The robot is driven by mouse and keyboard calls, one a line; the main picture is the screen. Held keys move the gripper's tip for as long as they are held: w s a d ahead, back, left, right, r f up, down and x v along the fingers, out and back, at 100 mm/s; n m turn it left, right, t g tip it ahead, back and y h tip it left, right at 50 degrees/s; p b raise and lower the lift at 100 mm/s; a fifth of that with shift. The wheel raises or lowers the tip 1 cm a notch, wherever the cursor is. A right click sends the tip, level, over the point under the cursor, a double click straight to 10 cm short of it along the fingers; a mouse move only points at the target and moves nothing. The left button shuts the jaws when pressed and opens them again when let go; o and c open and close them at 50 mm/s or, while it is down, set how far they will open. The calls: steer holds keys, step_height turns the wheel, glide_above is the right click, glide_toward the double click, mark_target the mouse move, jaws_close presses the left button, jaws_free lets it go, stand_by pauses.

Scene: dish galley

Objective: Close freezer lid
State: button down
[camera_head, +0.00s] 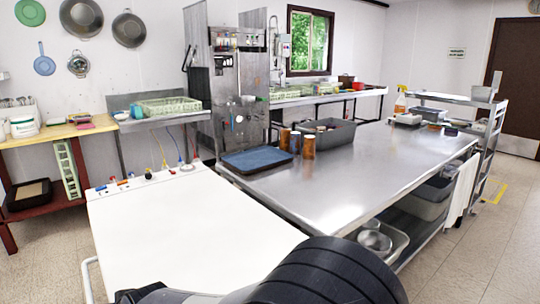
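A broad white panel (185,235) fills the lower left, lying roughly flat. It may be the freezer lid, but I cannot tell whether it is open or shut, since its front edge and any body below it are hidden or out of frame. A pale bar like a handle (88,278) shows at its left edge. A dark ribbed link of my arm covers its lower right corner. My gripper's fingers are not in view.
Small coloured fittings (148,174) line the white panel's far edge. A steel table (350,175) stands close on the right, with a blue tray (256,160), brown containers (308,147) and a grey tub (336,133). A wooden table (60,131) stands at left. Floor (480,245) is clear at right.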

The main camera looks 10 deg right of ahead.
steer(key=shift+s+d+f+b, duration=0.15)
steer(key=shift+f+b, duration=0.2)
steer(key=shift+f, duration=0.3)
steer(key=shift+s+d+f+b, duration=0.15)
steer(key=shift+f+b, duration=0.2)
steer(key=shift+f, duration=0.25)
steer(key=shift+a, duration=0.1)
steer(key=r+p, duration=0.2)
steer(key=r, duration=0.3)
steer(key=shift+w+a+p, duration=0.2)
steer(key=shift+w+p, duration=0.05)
steer(key=shift+p, duration=0.15)
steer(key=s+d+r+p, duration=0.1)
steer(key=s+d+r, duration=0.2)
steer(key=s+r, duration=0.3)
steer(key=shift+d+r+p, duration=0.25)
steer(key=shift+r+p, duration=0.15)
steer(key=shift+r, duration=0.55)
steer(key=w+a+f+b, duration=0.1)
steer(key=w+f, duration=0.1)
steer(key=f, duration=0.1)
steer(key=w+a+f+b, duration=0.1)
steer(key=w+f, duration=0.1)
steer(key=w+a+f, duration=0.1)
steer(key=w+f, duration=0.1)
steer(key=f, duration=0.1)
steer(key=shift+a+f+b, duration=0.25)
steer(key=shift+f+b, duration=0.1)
steer(key=shift+b, duration=0.05)
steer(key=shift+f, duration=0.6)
